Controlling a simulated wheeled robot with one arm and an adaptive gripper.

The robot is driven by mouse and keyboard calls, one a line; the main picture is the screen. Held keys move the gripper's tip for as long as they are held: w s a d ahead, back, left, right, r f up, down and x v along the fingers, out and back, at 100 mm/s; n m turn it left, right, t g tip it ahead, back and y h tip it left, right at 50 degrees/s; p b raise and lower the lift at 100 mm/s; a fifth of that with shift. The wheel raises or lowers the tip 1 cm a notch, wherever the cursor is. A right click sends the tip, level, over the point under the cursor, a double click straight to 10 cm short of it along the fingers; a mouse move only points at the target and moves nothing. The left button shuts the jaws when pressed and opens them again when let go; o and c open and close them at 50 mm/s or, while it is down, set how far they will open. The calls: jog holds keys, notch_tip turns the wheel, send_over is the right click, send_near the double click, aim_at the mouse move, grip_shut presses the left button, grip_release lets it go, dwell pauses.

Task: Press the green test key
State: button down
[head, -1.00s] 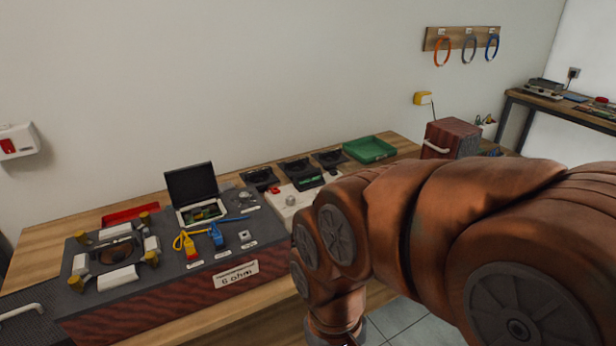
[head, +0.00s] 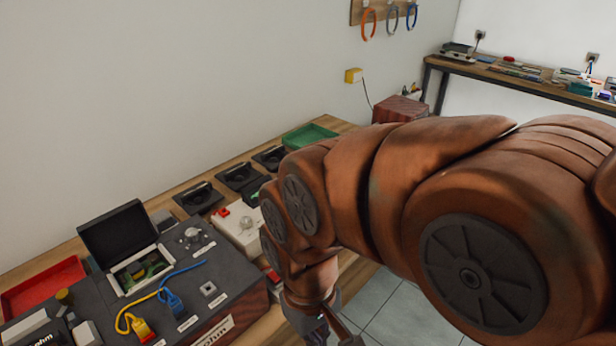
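I cannot make out a green key for certain. A test unit (head: 228,262) with a dark top stands on the bench, with labelled controls. On it are an open-lidded box (head: 128,241) holding a green board (head: 143,270), a yellow plug lead (head: 141,327), a blue plug lead (head: 174,303), a small pale square control (head: 208,289) and a round knob (head: 193,234). A white box (head: 236,227) with a red button and knob stands to its right. My gripper (head: 322,334) hangs beyond the bench's front edge, cut off by the picture's bottom; its fingers are not clear.
Black cradles (head: 199,198) and a green tray (head: 309,137) line the wall side. A red tray (head: 42,287) lies at left. A dark red box (head: 400,109) stands behind my arm. My arm hides part of the bench; tiled floor (head: 385,310) is clear.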

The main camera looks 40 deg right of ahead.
jog(key=shift+w+d, duration=0.15)
jog(key=w+r+m+t+y+p, duration=0.25)
jog(key=w+m, duration=0.75)
jog(key=w, duration=0.5)
jog(key=w+r+m+t+y+p, duration=0.2)
jog(key=w+r+m+y+p, duration=0.15)
jog(key=w+m, duration=0.85)
jog(key=w+d+f+m+t+p, duration=0.1)
jog(key=w+d+m+t+p, duration=0.15)
jog(key=w+d+m, duration=0.7)
jog(key=w+d+f+m+t+h, duration=0.1)
jog(key=w+d+f+m, duration=0.1)
jog(key=d, duration=0.4)
jog(key=w+d+f+m+t+h+p, duration=0.1)
jog(key=w+d+m, duration=0.3)
jog(key=d, duration=0.3)
jog(key=w+d+f+m+t+h+p, duration=0.1)
jog(key=w+d+f+m, duration=0.1)
jog(key=w+d+m, duration=0.2)
jog(key=d, duration=0.2)
jog(key=shift+w+d+f+t, duration=0.2)
jog(key=shift+d+f+t, duration=0.1)
jog(key=shift+d, duration=0.1)
